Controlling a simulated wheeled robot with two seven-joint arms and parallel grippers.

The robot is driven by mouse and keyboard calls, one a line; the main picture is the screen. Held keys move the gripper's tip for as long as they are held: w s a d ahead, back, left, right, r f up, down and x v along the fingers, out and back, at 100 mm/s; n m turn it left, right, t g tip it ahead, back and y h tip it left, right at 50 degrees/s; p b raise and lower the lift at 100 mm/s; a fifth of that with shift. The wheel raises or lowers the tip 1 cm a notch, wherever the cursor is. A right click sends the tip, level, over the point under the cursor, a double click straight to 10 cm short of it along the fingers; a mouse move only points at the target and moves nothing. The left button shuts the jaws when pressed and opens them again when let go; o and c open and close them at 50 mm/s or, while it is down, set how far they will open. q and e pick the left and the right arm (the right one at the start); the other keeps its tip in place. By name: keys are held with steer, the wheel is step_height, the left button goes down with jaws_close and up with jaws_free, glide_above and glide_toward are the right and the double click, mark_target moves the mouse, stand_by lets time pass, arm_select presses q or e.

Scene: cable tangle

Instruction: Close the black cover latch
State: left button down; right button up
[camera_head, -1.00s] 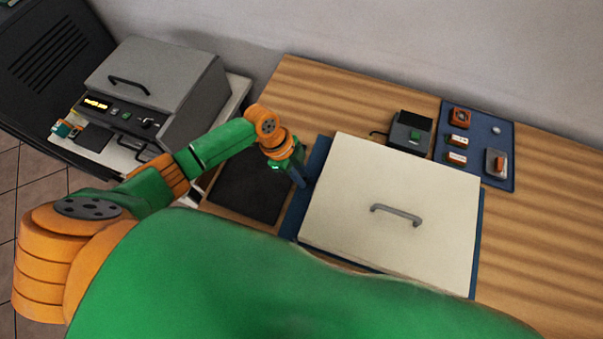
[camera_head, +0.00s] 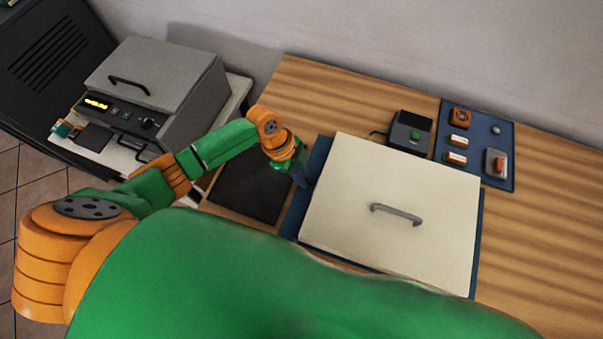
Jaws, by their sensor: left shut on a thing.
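A cream cover (camera_head: 345,205) with a grey bar handle (camera_head: 397,214) lies flat over a blue base (camera_head: 293,214) on the wooden table. My left gripper (camera_head: 303,180) points down at the left edge of the cover, over the blue base. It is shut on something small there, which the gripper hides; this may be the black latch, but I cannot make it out. My right gripper is not in view.
A black mat (camera_head: 250,187) lies left of the base. A grey machine (camera_head: 160,90) stands at the far left. A small black device (camera_head: 410,133) and a blue tray (camera_head: 478,140) with several small parts lie behind the cover. The table's right side is clear.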

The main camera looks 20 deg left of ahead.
arm_select(q)
steer(key=shift+d, duration=0.6)
steer(key=c, duration=1)
jaws_free()
steer(key=shift+o, duration=1)
steer(key=shift+d, duration=0.1)
steer(key=shift+r, duration=0.1)
steer(key=v, duration=0.7)
